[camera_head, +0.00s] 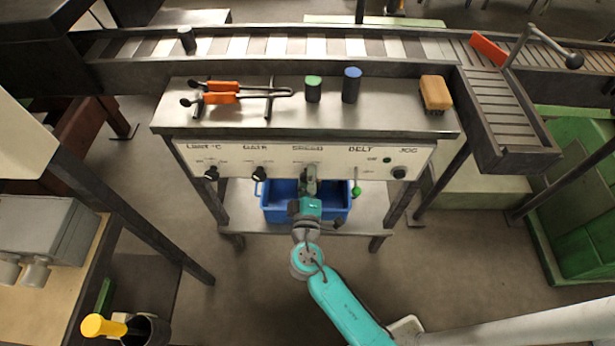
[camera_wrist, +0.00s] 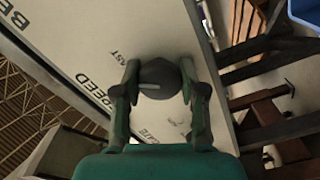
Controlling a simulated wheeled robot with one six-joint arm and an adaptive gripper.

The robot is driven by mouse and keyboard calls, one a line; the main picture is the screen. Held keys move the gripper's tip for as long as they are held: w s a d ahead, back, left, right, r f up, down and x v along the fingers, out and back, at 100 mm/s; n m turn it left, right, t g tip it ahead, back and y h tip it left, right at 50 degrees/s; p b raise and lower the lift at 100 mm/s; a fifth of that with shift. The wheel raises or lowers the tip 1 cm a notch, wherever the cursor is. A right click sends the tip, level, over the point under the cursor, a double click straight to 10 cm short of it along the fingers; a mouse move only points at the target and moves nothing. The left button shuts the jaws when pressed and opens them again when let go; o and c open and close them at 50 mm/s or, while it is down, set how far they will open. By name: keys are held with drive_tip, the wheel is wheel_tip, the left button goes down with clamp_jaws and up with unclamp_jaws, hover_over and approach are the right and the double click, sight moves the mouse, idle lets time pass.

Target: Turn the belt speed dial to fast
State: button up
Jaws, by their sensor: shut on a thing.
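The belt speed dial (camera_wrist: 158,79) is a dark round knob with a pale pointer line, on a white panel labelled SPEED. In the wrist view its pointer line lies roughly across the picture, near the printed letters AST. My gripper (camera_wrist: 158,88) is shut on the dial, one finger on each side. In the head view my gripper (camera_head: 309,190) reaches the control panel (camera_head: 283,160) under the SPEED label and hides the dial there.
Other knobs (camera_head: 211,173) and (camera_head: 259,174), a green-tipped lever (camera_head: 356,191) and a JOG button (camera_head: 399,172) share the panel. A blue crate (camera_head: 278,214) sits below.

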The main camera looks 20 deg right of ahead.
drive_tip(key=o, duration=1.1)
drive_tip(key=shift+o, duration=0.2)
drive_tip(key=shift+s, duration=0.1)
drive_tip(key=v, duration=1.1)
drive_tip(key=shift+s, duration=0.4)
drive_tip(key=shift+a+f, duration=0.1)
